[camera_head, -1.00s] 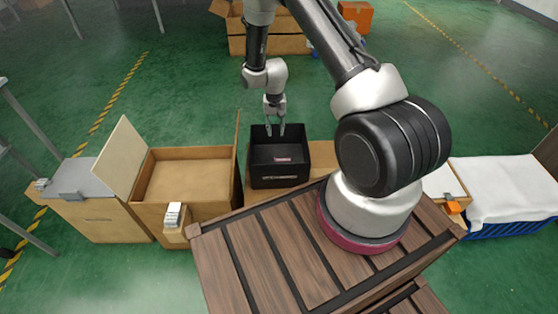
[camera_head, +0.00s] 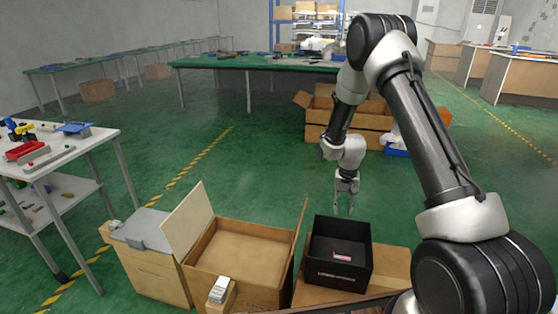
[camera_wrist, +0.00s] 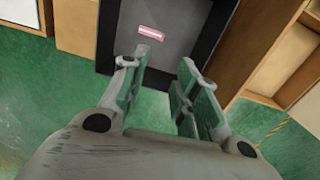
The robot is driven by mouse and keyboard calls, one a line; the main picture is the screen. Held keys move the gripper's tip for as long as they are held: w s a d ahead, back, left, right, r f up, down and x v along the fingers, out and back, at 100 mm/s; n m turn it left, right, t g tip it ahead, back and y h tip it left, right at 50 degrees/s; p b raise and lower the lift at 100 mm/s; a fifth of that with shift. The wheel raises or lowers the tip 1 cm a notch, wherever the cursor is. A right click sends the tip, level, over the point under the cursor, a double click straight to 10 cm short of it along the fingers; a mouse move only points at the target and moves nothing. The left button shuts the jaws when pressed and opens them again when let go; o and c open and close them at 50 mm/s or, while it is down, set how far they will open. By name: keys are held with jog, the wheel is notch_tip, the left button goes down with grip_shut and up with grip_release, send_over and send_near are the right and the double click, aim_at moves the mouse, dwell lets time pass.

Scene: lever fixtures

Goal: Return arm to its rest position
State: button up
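My gripper (camera_head: 345,199) hangs from my arm, pointing down, above and just behind the black box in the head view. In the wrist view my gripper (camera_wrist: 160,78) has its two fingers apart with nothing between them. The open black box (camera_head: 319,272) stands on a wooden surface, and a small pink item (camera_head: 342,256) lies inside it. The pink item (camera_wrist: 151,33) and part of the box (camera_wrist: 114,40) also show beyond the fingertips in the wrist view. My upper arm rises on the right of the head view.
An open wooden box (camera_head: 205,281) with a raised lid stands left of the black box, beside a grey-topped wooden cabinet (camera_head: 150,272). A white table (camera_head: 75,140) with tools stands at far left. Cardboard boxes (camera_head: 322,129) lie behind the arm. Green floor lies open between.

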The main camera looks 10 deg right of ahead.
jog(key=s+n+g, duration=0.1)
jog(key=s+g, duration=0.1)
jog(key=s, duration=0.3)
jog(key=s+r+n+t, duration=0.1)
jog(key=s+r+t, duration=0.1)
jog(key=s+r, duration=0.7)
jog(key=s+d+r+n+t, duration=0.1)
jog(key=s+r+t, duration=0.1)
jog(key=s+r, duration=0.7)
jog(key=s+r+n+t, duration=0.1)
jog(key=s+r, duration=0.9)
jog(key=r, duration=1)
jog(key=shift+d+r+t, duration=0.2)
jog(key=shift+r+t, duration=0.05)
jog(key=shift+t, duration=0.55)
jog(key=shift+s, duration=0.1)
